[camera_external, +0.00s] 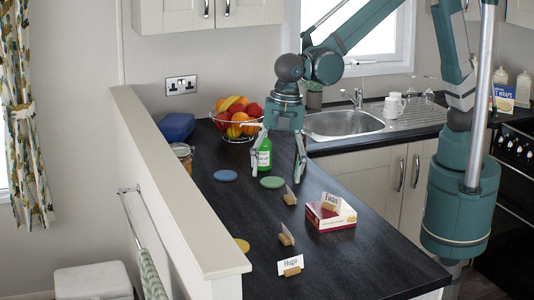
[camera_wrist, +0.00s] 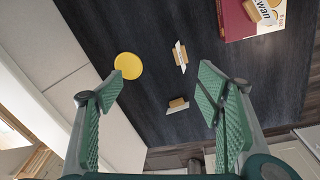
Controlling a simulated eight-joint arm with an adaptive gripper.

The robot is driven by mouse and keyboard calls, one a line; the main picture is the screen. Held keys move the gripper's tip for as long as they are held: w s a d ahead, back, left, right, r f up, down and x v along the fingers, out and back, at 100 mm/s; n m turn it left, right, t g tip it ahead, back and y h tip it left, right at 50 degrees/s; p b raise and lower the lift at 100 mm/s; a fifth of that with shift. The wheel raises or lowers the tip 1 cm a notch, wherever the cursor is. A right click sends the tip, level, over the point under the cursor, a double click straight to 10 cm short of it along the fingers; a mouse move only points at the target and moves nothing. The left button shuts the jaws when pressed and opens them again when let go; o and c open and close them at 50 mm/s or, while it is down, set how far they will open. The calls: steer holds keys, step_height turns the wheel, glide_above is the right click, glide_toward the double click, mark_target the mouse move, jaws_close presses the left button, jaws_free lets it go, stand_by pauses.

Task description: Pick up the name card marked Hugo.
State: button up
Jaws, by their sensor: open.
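The Hugo name card (camera_external: 289,263) stands in a small wooden holder near the front end of the dark worktop. In the wrist view the matching card and holder (camera_wrist: 178,110) lie between and beyond the fingers, their writing unreadable. My gripper (camera_external: 277,172) points down above the worktop, farther back than the Hugo card. In the wrist view my gripper (camera_wrist: 162,82) is open, its green pads wide apart with nothing held.
The Ewan card (camera_external: 333,202) is on a red-and-white box (camera_external: 330,217). Coasters, yellow (camera_external: 242,245), blue (camera_external: 225,175) and green (camera_external: 272,182), lie around. A green bottle (camera_external: 264,154) and fruit basket (camera_external: 238,120) stand behind; a low wall (camera_external: 175,185) borders the left.

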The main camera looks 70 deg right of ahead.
mark_target(291, 260)
steer(key=s+a+f+n, duration=0.2)
steer(key=s+a+f, duration=0.1)
steer(key=a, duration=0.2)
steer(key=s+a+f+n, duration=0.2)
steer(key=s+a+f, duration=0.2)
steer(key=a, duration=0.2)
steer(key=s+a+f+n+g+h, duration=0.1)
steer(key=s+a+f+n, duration=0.1)
steer(key=s+a+f, duration=0.2)
steer(key=shift+a+f, duration=0.2)
steer(key=shift+a, duration=0.6)
steer(key=shift+w+f, duration=0.1)
steer(key=shift+f, duration=1.2)
steer(key=shift+f, duration=0.1)
steer(key=shift+d+f, duration=0.1)
steer(key=shift+f, duration=2.4)
steer(key=c, duration=0.9)
